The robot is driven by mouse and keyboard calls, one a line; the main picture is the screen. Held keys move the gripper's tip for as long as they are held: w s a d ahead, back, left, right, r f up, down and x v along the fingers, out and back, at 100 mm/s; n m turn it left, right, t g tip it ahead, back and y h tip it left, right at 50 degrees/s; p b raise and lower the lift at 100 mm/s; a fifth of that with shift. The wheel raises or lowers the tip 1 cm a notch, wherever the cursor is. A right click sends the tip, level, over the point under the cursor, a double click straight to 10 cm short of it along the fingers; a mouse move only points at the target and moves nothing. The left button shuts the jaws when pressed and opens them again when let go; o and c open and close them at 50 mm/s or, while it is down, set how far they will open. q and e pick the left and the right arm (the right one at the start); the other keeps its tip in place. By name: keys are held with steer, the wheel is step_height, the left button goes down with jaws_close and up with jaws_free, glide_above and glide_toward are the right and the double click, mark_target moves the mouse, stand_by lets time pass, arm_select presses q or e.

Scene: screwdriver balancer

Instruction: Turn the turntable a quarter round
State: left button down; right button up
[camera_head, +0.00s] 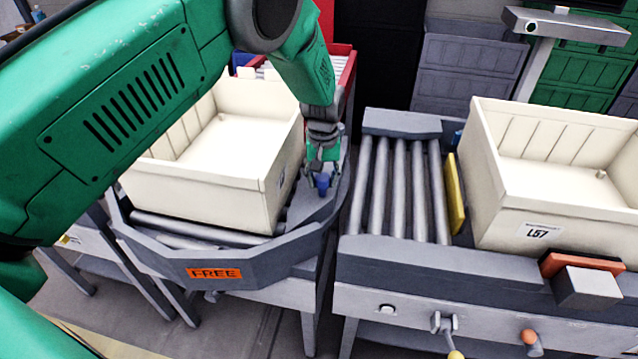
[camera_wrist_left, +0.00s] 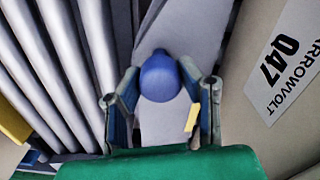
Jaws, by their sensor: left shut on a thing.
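The turntable (camera_head: 160,261) is a grey faceted frame with rollers, at the left in the head view. An orange sign reading FREE (camera_head: 215,273) is on its front. A cream tote (camera_head: 195,199) stands on the turntable, at an angle to the conveyor on the right. A blue knob (camera_head: 322,184) stands up from the turntable's right corner; it also shows in the left wrist view (camera_wrist_left: 160,77). My left gripper (camera_head: 322,172) reaches down from above and is shut on the blue knob, with one finger on each side in the left wrist view (camera_wrist_left: 160,105). My right gripper is out of view.
A roller conveyor (camera_head: 377,195) stands to the right across a narrow gap. A yellow plate (camera_head: 455,195) sits between its bare rollers and a second cream tote (camera_head: 560,165) labelled L57. A red-framed roller unit (camera_head: 345,72) is behind the turntable. Grey and green crates stand at the back.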

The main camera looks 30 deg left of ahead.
arm_select(q)
steer(key=shift+d+f, duration=0.15)
steer(key=c, duration=1.1)
jaws_free()
steer(key=shift+w, duration=0.1)
steer(key=shift+r, duration=0.55)
step_height(320, 180, up, 11)
steer(key=shift+f, duration=0.1)
steer(key=shift+w, duration=0.1)
